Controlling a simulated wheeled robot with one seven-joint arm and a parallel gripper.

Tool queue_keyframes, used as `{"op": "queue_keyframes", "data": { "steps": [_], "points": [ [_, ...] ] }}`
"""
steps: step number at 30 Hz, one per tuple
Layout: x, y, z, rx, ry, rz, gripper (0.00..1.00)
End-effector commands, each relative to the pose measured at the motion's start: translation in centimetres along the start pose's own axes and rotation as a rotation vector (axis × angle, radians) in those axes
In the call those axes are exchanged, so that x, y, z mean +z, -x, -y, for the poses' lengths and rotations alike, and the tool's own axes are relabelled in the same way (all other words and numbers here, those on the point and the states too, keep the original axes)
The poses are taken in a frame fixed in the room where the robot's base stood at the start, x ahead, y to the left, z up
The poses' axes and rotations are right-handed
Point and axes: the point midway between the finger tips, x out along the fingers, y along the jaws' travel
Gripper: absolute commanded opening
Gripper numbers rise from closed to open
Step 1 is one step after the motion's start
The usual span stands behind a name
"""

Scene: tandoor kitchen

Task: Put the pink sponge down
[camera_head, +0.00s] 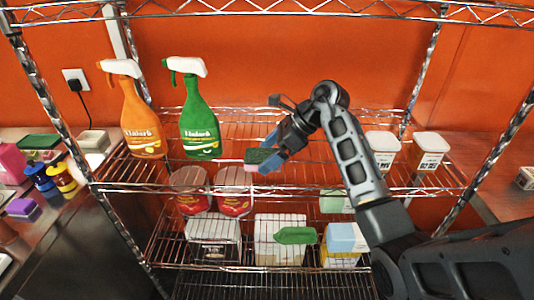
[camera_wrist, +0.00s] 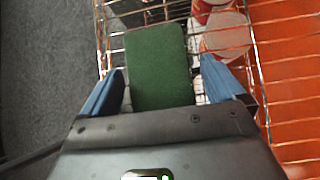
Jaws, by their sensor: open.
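The pink sponge (camera_head: 252,167) has a green top and a pink lower side. It appears to rest on the upper wire shelf (camera_head: 310,180), near its middle. In the wrist view only its green top (camera_wrist: 158,65) shows. My gripper (camera_head: 264,154) is at the sponge, with its blue fingers on either side of it. In the wrist view the fingers are open, with a gap visible between each finger and the sponge. Whether the sponge's underside touches the wires is hard to tell.
An orange spray bottle (camera_head: 141,120) and a green spray bottle (camera_head: 199,118) stand left on the same shelf. White-lidded containers (camera_head: 382,142) stand to the right, behind my arm. Red-labelled cans (camera_head: 234,194) and boxes (camera_head: 279,238) are on the lower shelf. Shelf wires beside the sponge are clear.

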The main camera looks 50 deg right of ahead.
Motion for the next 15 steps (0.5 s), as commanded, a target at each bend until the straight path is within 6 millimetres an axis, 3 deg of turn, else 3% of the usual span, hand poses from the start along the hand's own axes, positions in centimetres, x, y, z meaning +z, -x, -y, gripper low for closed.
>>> {"op": "queue_keyframes", "data": {
  "steps": [9,15],
  "points": [
    [-0.1,6.8,0.2,-0.008,0.007,0.004,0.95],
    [0.1,10.2,0.1,-0.007,0.007,0.004,0.95]
  ]
}}
